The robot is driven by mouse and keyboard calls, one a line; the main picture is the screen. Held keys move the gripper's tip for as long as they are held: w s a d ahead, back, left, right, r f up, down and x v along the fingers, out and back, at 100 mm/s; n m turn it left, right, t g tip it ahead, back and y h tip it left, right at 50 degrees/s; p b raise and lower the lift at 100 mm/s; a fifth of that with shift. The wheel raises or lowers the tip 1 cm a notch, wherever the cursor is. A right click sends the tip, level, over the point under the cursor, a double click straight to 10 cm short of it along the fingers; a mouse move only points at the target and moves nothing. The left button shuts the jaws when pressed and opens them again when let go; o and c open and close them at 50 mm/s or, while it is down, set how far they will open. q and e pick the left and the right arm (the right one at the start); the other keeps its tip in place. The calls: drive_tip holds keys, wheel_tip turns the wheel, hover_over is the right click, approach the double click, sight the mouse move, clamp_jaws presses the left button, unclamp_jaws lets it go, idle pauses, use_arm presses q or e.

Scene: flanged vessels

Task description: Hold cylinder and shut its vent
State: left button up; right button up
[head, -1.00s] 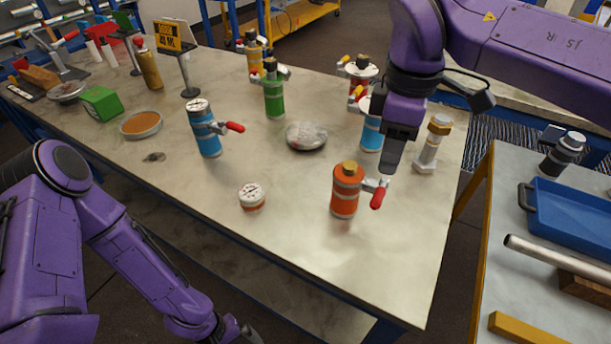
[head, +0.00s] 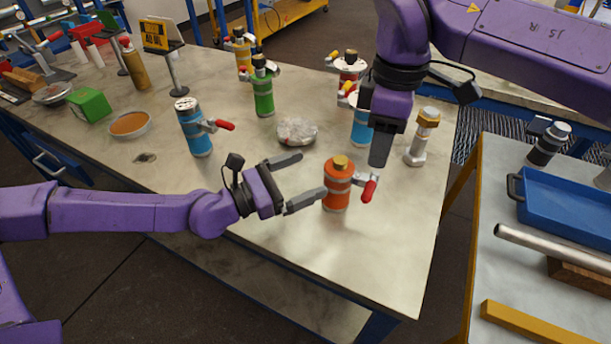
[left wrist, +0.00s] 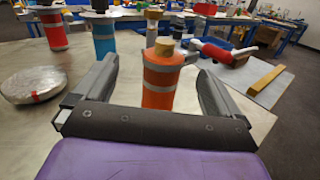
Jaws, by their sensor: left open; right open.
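An orange cylinder (head: 337,190) with a brass cap stands upright near the table's front right. A side valve with a red lever (head: 369,189) sticks out to its right. My left gripper (head: 312,174) is open just left of the cylinder, its fingers pointing at it. In the left wrist view the orange cylinder (left wrist: 161,78) shows between the two open fingers, with the red lever (left wrist: 216,53) to the right. My right gripper (head: 379,156) points down just above the lever; its finger gap is hard to see from here.
A blue cylinder (head: 195,128) with a red lever, a green cylinder (head: 263,95) and a silvery lump (head: 297,131) stand behind. A bolt-like metal piece (head: 422,138) is right of my right gripper. The table's front right is clear.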

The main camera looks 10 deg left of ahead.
sight(335, 190)
use_arm(q)
drive_tip(key=shift+s+d+f+n, duration=0.1)
drive_tip(key=shift+d+f+n, duration=0.15)
drive_tip(key=shift+d+n, duration=0.25)
wheel_tip(335, 190, down, 7)
drive_tip(key=shift+f, duration=0.15)
drive_tip(key=x, duration=0.7)
drive_tip(key=shift+d+f, duration=0.15)
drive_tip(key=shift+f, duration=0.1)
drive_tip(key=shift+c, duration=0.3)
drive_tip(key=c, duration=1.5)
drive_tip(key=shift+r, duration=0.1)
